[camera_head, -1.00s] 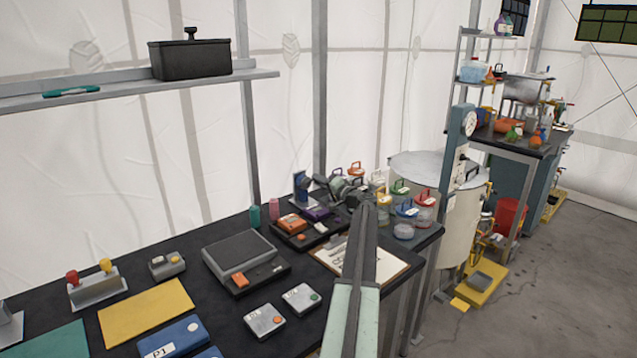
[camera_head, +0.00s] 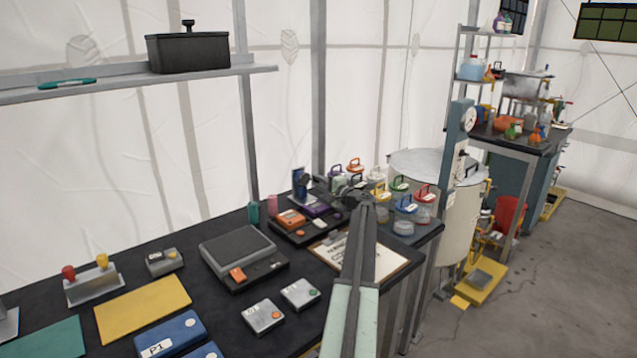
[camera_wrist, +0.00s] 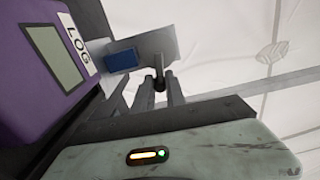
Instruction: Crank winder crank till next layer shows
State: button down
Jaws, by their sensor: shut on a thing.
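The winder is partly in view in the head view as a blue upright plate with a dark round part (camera_head: 303,186), at the back of the black bench. The wrist view shows a pale grey bracket with a blue block (camera_wrist: 122,60), which seems to be part of it. My gripper (camera_wrist: 158,92) is shut on a small dark knob (camera_wrist: 160,76), apparently the crank handle, in front of the bracket. In the head view my gripper (camera_head: 340,184) is small and partly lost among things behind it. I cannot make out any layer marking.
A purple device marked LOG (camera_wrist: 55,55) is close at the left in the wrist view. Several lidded jars (camera_head: 405,210) crowd the right of the gripper. A clipboard (camera_head: 385,268) lies below my arm. A scale (camera_head: 238,250) stands to the left.

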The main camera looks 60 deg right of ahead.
jog(key=shift+d, duration=0.1)
jog(key=c, duration=1.4)
grip_release()
jog(key=shift+o, duration=0.2)
jog(key=v, duration=0.8)
